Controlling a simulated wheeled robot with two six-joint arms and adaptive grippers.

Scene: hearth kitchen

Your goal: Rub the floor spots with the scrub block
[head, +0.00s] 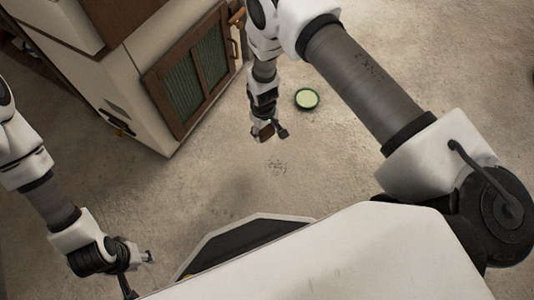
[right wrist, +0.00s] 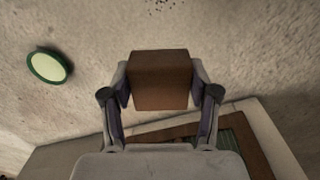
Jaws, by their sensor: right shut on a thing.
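My right gripper (head: 268,132) is shut on the brown scrub block (right wrist: 160,82), with a finger on each side of it in the right wrist view. The block also shows as a small brown patch in the head view (head: 262,131). A cluster of dark floor spots (head: 278,167) lies on the bare floor just below the gripper in the head view. The spots also show at the top edge of the right wrist view (right wrist: 158,4). The block looks apart from the spots; its height above the floor is unclear. My left gripper (head: 141,272) is at lower left, fingers apart and empty.
A round, green-rimmed dish with a pale inside (head: 307,98) lies on the floor right of my right gripper; the right wrist view shows it at left (right wrist: 49,67). A cream cabinet with brown-framed doors (head: 190,75) stands at upper left. Floor around the spots is clear.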

